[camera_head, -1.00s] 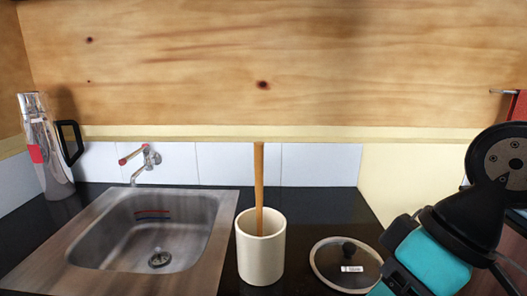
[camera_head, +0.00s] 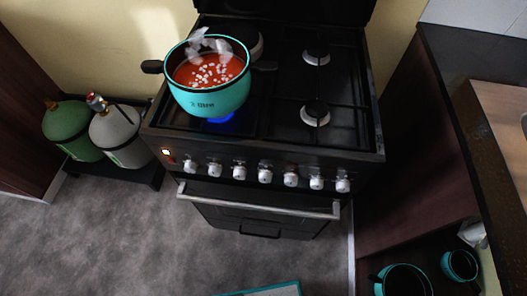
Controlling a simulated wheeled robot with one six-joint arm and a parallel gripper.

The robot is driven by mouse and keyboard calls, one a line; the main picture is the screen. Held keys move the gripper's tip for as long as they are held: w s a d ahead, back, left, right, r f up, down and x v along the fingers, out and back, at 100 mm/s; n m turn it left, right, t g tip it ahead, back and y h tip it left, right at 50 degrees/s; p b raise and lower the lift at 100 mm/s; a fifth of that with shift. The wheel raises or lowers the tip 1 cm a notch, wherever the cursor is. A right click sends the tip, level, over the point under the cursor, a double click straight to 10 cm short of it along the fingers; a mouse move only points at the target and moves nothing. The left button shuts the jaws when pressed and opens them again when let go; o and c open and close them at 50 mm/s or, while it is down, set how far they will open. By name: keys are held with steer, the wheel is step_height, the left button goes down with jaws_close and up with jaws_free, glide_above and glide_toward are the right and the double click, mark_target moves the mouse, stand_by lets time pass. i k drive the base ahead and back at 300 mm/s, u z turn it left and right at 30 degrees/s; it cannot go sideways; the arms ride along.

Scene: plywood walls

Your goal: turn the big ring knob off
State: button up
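A black stove (camera_head: 340,110) shows in the head view, with a row of several white-and-metal control knobs (camera_head: 265,174) along its front panel. I cannot tell from markings which one is the big ring knob. A small orange light (camera_head: 166,152) glows at the panel's left end. A teal pot (camera_head: 208,98) with red soup and white bits steams on the left side of the hob. A blue flame (camera_head: 221,121) burns beneath it. My gripper is not in view.
An oven handle bar (camera_head: 258,206) sticks out below the knobs. Green (camera_head: 70,128) and grey (camera_head: 118,135) gas cylinders stand left of the stove. A dark counter and cabinet (camera_head: 415,130) stand to the right, with teal pots (camera_head: 403,281) low down. Grey floor (camera_head: 130,235) is open in front.

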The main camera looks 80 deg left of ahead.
mark_target(191, 166)
steer(key=u, duration=2.85)
steer(key=k, duration=1.1)
steer(key=z, duration=0.95)
